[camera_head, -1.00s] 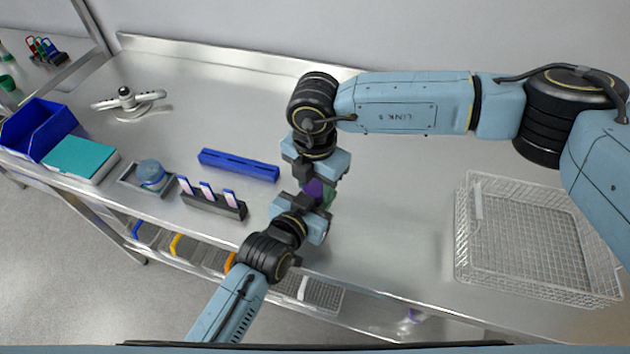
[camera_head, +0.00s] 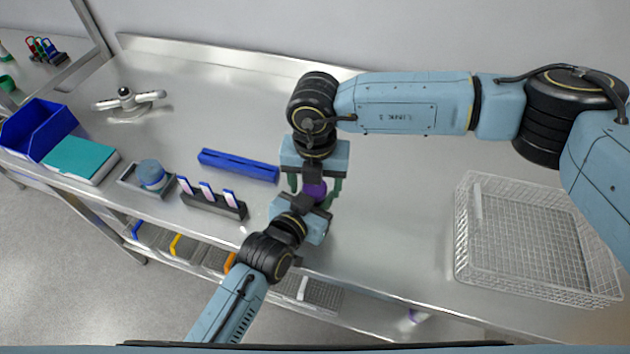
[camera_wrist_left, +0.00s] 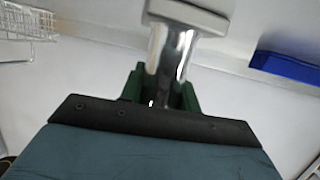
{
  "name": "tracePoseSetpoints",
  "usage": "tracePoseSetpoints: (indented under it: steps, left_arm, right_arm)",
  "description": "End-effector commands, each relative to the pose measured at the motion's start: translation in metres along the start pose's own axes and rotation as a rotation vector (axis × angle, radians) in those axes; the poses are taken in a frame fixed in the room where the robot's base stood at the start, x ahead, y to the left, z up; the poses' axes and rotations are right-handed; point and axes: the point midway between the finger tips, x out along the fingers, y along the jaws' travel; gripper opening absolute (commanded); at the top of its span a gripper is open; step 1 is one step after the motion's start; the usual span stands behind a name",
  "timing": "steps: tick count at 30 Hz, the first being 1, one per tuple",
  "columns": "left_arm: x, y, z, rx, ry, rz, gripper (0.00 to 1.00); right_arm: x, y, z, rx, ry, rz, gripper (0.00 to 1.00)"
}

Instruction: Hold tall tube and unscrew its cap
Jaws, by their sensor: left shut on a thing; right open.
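A purple cap (camera_head: 315,190) shows between my two grippers in the head view. My right gripper (camera_head: 315,184) points down from above, its green fingers open on either side of the cap, with gaps. My left gripper (camera_head: 308,204) comes from the front left, just below the cap. In the left wrist view its green fingers (camera_wrist_left: 160,90) are shut on a shiny grey upright tube (camera_wrist_left: 172,58). A pale block stands at the tube's top; I cannot tell what it is. In the head view the tube's body is hidden by the grippers.
A blue bar (camera_head: 238,166) and a dark rack (camera_head: 213,201) with upright strips lie left of the grippers. A jar (camera_head: 151,174), teal box (camera_head: 80,158) and blue bin (camera_head: 38,128) are further left. A wire basket (camera_head: 535,240) stands right. The table between is clear.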

Motion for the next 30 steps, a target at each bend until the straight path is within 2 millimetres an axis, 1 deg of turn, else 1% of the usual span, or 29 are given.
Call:
tracePoseSetpoints:
  steps: [4,7,15,16,18,20,23,30]
  left_arm:
    - [0.0,0.0,0.001,0.001,-0.001,0.0,0.0]
    - [0.0,0.0,0.0,0.001,-0.001,0.0,0.0]
    - [0.0,0.0,0.0,0.001,-0.001,0.0,0.0]
    - [0.0,0.0,0.0,0.001,-0.001,0.0,0.0]
    - [0.0,0.0,0.0,0.001,-0.001,0.0,0.0]
    - [0.0,0.0,0.0,0.001,-0.001,0.0,0.0]
    - [0.0,0.0,0.0,0.001,-0.001,0.0,0.0]
    - [0.0,0.0,0.0,0.001,-0.001,0.0,0.0]
  right_arm:
    - [-0.001,0.0,0.0,0.0,0.0,0.001,0.65]
    - [-0.005,0.0,0.0,0.0,-0.001,0.002,0.65]
    - [-0.039,0.0,0.001,0.0,-0.003,0.002,0.65]
    - [-0.042,0.0,0.001,0.0,-0.002,0.002,0.65]
    - [-0.045,0.0,0.0,0.003,0.0,0.0,0.6]
    - [-0.047,0.0,0.0,0.02,0.0,0.0,0.6]
    - [-0.052,0.0,0.0,0.093,-0.001,0.001,0.6]
    - [-0.07,0.001,0.001,0.396,-0.001,0.003,0.6]
